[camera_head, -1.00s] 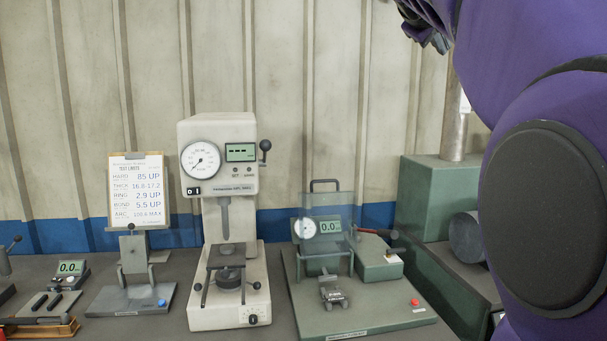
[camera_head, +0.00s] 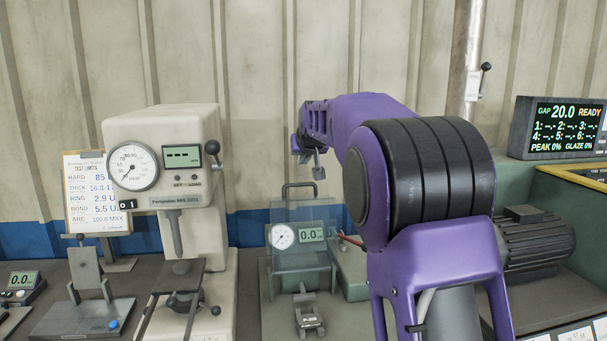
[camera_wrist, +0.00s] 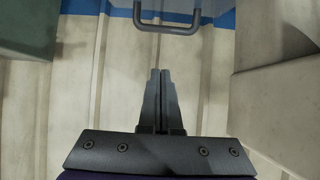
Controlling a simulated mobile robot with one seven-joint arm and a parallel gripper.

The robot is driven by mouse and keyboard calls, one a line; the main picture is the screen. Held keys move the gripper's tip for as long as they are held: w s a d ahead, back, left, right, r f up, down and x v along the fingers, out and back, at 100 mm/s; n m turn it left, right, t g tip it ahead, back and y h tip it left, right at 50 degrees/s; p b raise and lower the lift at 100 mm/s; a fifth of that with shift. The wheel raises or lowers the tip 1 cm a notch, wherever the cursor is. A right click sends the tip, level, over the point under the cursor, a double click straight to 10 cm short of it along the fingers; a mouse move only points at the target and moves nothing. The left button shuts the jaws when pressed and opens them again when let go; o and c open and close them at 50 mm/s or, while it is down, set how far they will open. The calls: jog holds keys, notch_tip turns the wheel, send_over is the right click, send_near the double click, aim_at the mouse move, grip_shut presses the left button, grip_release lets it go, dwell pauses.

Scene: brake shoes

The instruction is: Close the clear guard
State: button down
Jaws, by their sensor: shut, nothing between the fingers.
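The clear guard (camera_head: 305,212) is a see-through panel standing upright, raised on the green shear fixture (camera_head: 278,315). A dark bar handle (camera_head: 299,187) is on its top edge. The handle also shows at the top of the wrist view (camera_wrist: 168,29). My gripper (camera_head: 319,174) is above and slightly right of the handle in the head view, apart from it. In the wrist view my gripper (camera_wrist: 160,75) has its two dark fingers together and empty, with the handle beyond their tips.
A cream hardness tester (camera_head: 160,160) with a dial stands left of the guard. A small metal clamp (camera_head: 308,318) sits below the guard. A dark motor (camera_head: 535,240) and a display (camera_head: 562,128) are at the right. The corrugated wall is behind.

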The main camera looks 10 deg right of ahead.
aim_at(301, 184)
jog(key=shift+w+f+p, duration=0.1)
jog(key=shift+w+f, duration=0.65)
jog(key=shift+f, duration=0.4)
jog(key=shift+w+f+p, duration=0.1)
jog(key=shift+w+f, duration=0.65)
jog(key=shift+f, duration=0.4)
jog(key=shift+w+f+p, duration=0.1)
jog(key=shift+w+f, duration=0.65)
jog(key=shift+f, duration=0.4)
jog(key=shift+s, duration=0.15)
